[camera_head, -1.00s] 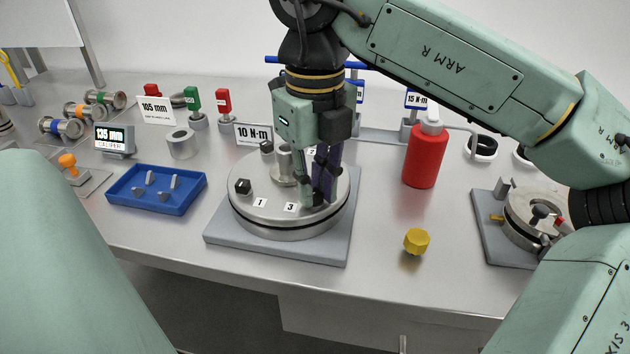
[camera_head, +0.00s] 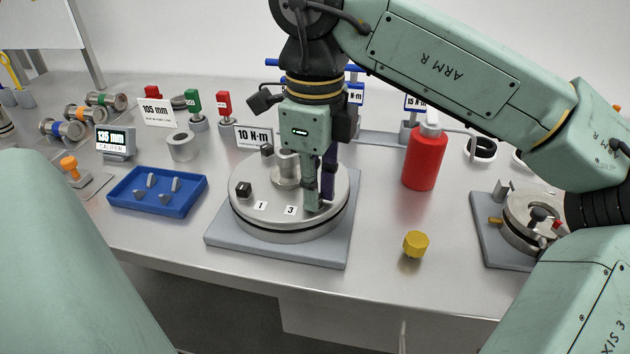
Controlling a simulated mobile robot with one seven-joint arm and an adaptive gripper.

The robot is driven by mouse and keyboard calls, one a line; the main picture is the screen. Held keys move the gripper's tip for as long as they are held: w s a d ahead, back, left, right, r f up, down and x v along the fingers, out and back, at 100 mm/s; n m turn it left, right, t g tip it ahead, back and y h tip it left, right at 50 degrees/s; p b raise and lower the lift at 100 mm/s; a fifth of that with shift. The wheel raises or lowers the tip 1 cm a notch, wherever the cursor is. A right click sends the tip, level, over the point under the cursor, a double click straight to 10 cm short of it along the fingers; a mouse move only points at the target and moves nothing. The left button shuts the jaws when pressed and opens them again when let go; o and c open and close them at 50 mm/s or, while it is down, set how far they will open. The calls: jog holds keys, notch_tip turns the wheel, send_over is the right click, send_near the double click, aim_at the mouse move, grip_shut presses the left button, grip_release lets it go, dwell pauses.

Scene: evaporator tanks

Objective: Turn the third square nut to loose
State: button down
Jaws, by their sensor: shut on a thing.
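The round steel lid (camera_head: 262,213) sits on a grey square base plate (camera_head: 225,239). A dark square nut (camera_head: 243,189) stands by the label 1 (camera_head: 261,205), and another dark nut (camera_head: 267,150) is at the back of the lid. My gripper (camera_head: 318,203) points straight down at the lid's right front, beside the label 3 (camera_head: 290,210). It is shut on the third square nut, which its fingers hide. A steel boss (camera_head: 286,172) rises from the lid's middle, just left of my fingers.
A "10 N·m" sign (camera_head: 254,135) stands behind the lid. A blue tray (camera_head: 157,190) with small grey pieces is to the left. A red bottle (camera_head: 425,163) and a yellow cap (camera_head: 415,244) are to the right. The bench in front of the plate is clear.

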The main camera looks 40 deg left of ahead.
jog(key=shift+n, duration=0.6)
jog(key=c, duration=1.6)
grip_release()
jog(key=shift+o, duration=0.2)
jog(key=shift+r, duration=0.1)
notch_tip(320, 180, up, 7)
jog(key=shift+r, duration=0.2)
jog(key=shift+s+f, duration=0.1)
